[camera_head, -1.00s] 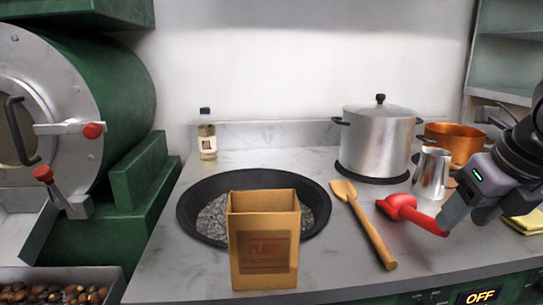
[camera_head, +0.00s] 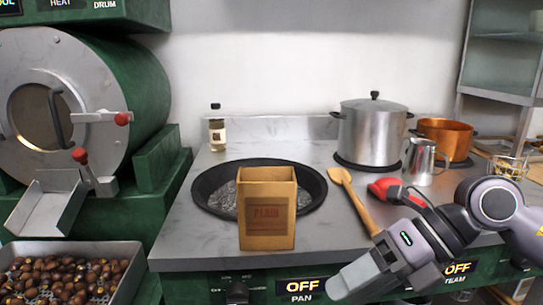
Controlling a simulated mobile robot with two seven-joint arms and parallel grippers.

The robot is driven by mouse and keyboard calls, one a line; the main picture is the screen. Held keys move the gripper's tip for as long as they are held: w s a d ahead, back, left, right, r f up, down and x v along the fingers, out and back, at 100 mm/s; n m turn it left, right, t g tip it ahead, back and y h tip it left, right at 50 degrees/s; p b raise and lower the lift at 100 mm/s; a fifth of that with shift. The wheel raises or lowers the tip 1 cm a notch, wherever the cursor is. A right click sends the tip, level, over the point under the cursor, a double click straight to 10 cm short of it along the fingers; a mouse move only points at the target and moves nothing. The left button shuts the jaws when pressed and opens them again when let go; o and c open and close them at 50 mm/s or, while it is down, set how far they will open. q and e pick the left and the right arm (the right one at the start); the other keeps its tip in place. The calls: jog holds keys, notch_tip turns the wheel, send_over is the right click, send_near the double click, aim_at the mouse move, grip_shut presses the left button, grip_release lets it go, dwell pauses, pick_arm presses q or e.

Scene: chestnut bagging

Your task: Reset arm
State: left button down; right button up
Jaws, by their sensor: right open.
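My right gripper (camera_head: 352,284) is at the lower right, in front of the counter's front edge, with its arm coming in from the right. Its fingers point down and to the left. It is open and I see nothing between its fingers. A red scoop (camera_head: 384,187) lies on the counter behind my right gripper and apart from its fingers; my arm hides part of it. My left gripper is not in view.
A wooden spatula (camera_head: 353,199) lies right of the pan. A lidded steel pot (camera_head: 372,135), a metal pitcher (camera_head: 420,163) and a copper pot (camera_head: 446,138) stand behind. A bottle (camera_head: 217,132) stands at the back left. A chestnut tray (camera_head: 133,278) sits below the green drum roaster (camera_head: 150,95).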

jog(key=s+a+r+m+g+y, duration=0.1)
jog(key=s+a+r+m+y, duration=0.15)
jog(key=a+y, duration=0.55)
jog(key=w+d+f+m+t+h, duration=0.35)
jog(key=f+m+t, duration=0.45)
jog(key=m, duration=0.6)
jog(key=w+d+f+m+t+h, duration=0.35)
jog(key=d+f+m+t, duration=0.2)
jog(key=m+t, duration=0.65)
jog(key=s+d+f+m+g+h, duration=0.25)
jog(key=s+f, duration=0.25)
jog(key=f, duration=0.3)
jog(key=s+d+f+m+g+h, duration=0.25)
jog(key=s+f+m+g, duration=0.2)
jog(key=f, duration=0.35)
jog(key=s+d+f+m+g+h, duration=0.2)
jog(key=s+f+m+h, duration=0.1)
jog(key=s+f, duration=0.35)
notch_tip(320, 180, up, 15)
jog(key=p, duration=1.8)
jog(key=shift+w+d, duration=0.35)
jog(key=shift+w, duration=0.05)
